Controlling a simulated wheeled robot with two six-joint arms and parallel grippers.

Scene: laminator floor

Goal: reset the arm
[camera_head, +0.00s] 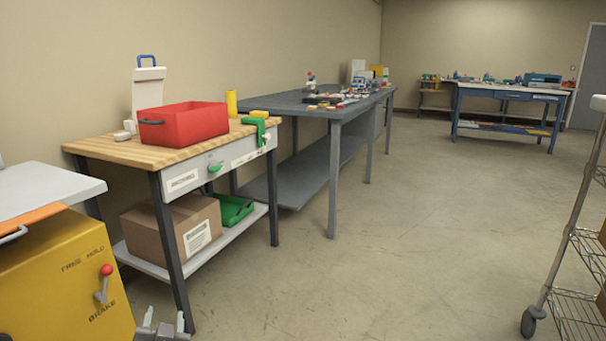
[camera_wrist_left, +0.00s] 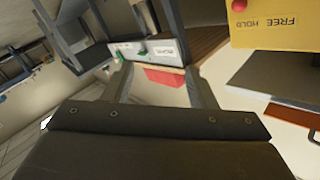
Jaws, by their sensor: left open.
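My left gripper (camera_head: 166,324) shows at the bottom edge of the head view, just right of the yellow machine. Only its tips are in that view, and they stand apart. In the left wrist view my left gripper (camera_wrist_left: 160,85) is open, with its two fingers spread and nothing between them. The red bin on the wooden bench shows beyond the fingers. My right gripper is in neither view.
A yellow machine (camera_head: 65,275) with a red-knobbed brake lever stands close at the left. A wooden-topped bench (camera_head: 98,147) holds a red bin (camera_head: 185,123). A cardboard box (camera_head: 170,227) sits on its shelf. A wire cart (camera_head: 580,270) stands right. The middle floor is clear.

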